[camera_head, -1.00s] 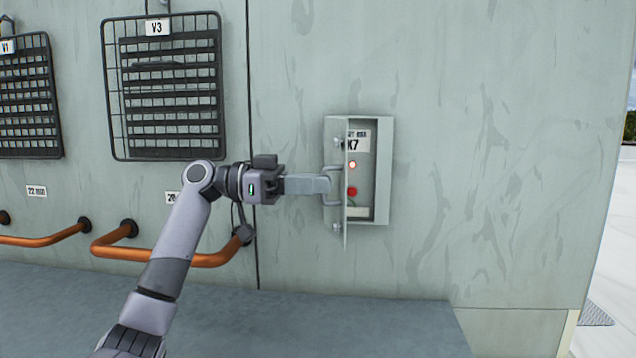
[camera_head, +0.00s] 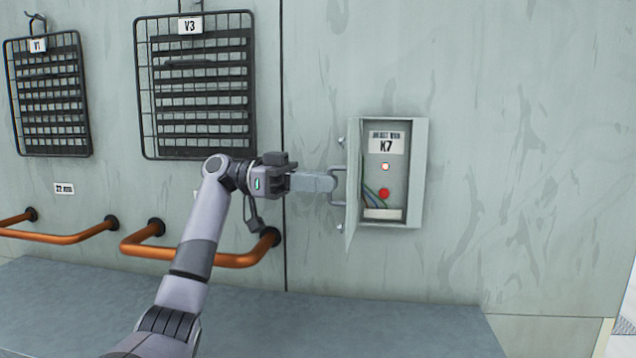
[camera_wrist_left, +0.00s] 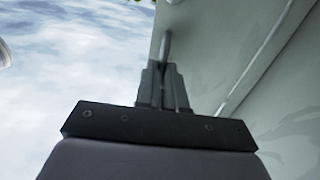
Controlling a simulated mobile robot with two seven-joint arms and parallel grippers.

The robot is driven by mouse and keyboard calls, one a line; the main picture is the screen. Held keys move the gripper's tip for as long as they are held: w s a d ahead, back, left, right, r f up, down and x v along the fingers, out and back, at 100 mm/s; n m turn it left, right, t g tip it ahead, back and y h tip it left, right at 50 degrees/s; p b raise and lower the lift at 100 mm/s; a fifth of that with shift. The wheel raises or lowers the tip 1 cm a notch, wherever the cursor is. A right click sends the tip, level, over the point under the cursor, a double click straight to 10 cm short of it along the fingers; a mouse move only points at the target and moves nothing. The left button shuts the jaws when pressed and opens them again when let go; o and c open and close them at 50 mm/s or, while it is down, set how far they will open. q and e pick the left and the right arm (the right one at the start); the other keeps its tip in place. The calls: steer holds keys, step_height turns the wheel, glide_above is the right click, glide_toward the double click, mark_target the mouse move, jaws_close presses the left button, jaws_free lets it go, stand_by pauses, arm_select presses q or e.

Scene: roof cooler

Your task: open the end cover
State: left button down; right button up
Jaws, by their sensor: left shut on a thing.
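The end cover (camera_head: 352,195) is the door of a small grey box (camera_head: 421,175) on the wall. It stands swung out to the left, and the box's inside shows a K7 label, a white light, a red button (camera_head: 384,193) and wires. My left gripper (camera_head: 330,184) is shut on the cover's handle (camera_head: 340,188), a metal bow on the cover's outer face. In the left wrist view the gripper's fingers (camera_wrist_left: 163,88) close on the handle bar (camera_wrist_left: 166,45), with the cover's pale panel beside it. My right gripper is not in view.
Two black grilles, V1 (camera_head: 48,95) and V3 (camera_head: 196,90), hang on the wall to the left. Orange pipes (camera_head: 190,258) stick out below them. A grey-blue ledge (camera_head: 360,330) runs along the bottom. The wall right of the box is bare.

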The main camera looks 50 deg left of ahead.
arm_select(q)
steer(key=shift+w+a+r+t, duration=0.2)
steer(key=shift+w+a+t, duration=0.05)
steer(key=shift+a+t, duration=0.05)
steer(key=c, duration=1.2)
jaws_free()
steer(key=shift+w+f, duration=0.1)
steer(key=shift+w, duration=0.1)
steer(key=shift+d+f, duration=0.1)
steer(key=b+v, duration=0.1)
steer(key=v, duration=0.6)
